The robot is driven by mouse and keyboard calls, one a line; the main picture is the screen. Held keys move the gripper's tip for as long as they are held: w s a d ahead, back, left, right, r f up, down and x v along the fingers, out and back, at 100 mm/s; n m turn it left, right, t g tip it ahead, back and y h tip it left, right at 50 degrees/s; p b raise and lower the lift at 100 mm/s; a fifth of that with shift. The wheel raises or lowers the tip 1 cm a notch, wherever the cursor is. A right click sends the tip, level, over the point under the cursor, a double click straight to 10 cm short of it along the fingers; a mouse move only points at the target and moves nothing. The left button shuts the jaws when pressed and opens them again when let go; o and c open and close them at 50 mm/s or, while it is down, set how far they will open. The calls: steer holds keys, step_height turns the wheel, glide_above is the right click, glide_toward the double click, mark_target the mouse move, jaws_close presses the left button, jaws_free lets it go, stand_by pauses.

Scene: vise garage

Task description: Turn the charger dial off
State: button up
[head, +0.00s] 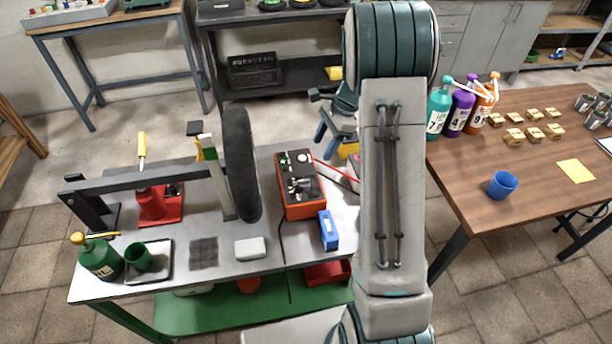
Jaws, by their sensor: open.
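The charger (301,207) is an orange-red box with a black top panel. It sits on the grey workbench (225,278), left of my arm. Its panel carries small light round and grey parts, too small to tell which is the dial or how it is set. A red cable and a black cable run near the charger. My arm stands upright in front of the bench's right side and hides part of it. My gripper is out of the picture, so its place relative to the charger does not show.
A blue box (328,230) stands close to the charger's front right. A wheel (242,163) on a grey stand rises to its left. A white block (250,248), green can (101,258) and red jack (155,204) are on the bench. A wooden table (500,179) is at right.

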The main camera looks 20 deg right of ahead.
mark_target(306, 180)
steer(key=p+x, duration=0.1)
steer(key=x, duration=1.2)
steer(key=shift+a+f+p, duration=0.2)
steer(key=shift+f+p, duration=0.1)
steer(key=shift+f, duration=0.05)
steer(key=c, duration=1)
